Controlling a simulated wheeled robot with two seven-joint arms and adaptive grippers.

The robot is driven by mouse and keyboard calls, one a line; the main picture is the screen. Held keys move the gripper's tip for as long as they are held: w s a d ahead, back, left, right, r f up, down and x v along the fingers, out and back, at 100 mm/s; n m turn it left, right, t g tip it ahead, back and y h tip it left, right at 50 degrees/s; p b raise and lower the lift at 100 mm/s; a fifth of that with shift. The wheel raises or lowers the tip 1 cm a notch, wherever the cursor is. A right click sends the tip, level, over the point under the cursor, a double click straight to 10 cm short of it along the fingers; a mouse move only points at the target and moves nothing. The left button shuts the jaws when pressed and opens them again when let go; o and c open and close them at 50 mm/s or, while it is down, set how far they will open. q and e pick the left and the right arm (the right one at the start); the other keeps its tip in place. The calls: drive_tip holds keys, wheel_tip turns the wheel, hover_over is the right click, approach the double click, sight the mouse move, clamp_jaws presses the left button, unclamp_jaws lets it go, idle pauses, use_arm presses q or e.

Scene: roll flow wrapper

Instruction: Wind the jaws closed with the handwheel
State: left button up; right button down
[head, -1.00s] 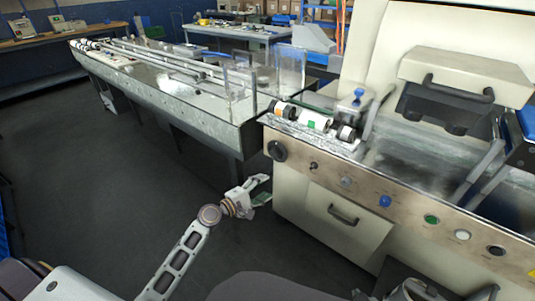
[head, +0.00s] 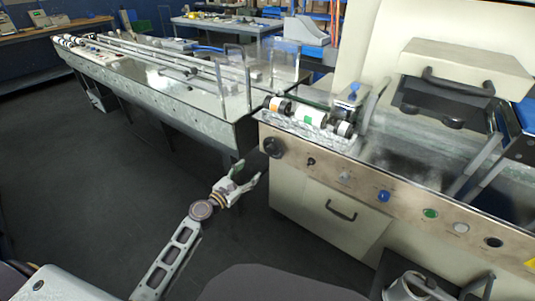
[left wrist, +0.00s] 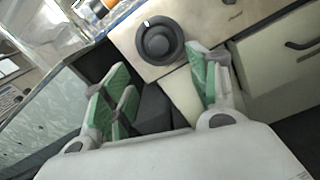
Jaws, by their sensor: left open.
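The handwheel is a round dark knob (head: 273,147) at the left end of the machine's front panel. In the left wrist view the handwheel (left wrist: 159,40) faces me, a grey disc with a small white mark near its rim. My left gripper (head: 249,174) is below and left of it, apart from it, open and empty. In the left wrist view its green-padded fingers (left wrist: 162,88) are spread wide, with the handwheel beyond them and between their directions. I cannot make out the machine's jaws for certain. My right gripper is not in view.
The panel (head: 345,177) carries several buttons to the right of the handwheel. Rollers (head: 311,113) sit above it. A drawer with a handle (head: 341,210) is below. A long infeed conveyor (head: 160,85) stands at the left. The floor (head: 90,190) is clear.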

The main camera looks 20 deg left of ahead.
use_arm(q)
drive_tip(key=shift+n, duration=0.8)
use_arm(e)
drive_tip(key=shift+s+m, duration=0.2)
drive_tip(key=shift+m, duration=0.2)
use_arm(q)
drive_tip(key=shift+w, duration=0.1)
approach(270, 151)
drive_tip(key=shift+w, duration=0.65)
drive_tip(key=shift+x, duration=2.45)
drive_tip(key=shift+b+x, duration=0.35)
drive_tip(key=shift+x, duration=0.45)
drive_tip(key=shift+w+d, duration=0.25)
drive_tip(key=shift+d, duration=0.05)
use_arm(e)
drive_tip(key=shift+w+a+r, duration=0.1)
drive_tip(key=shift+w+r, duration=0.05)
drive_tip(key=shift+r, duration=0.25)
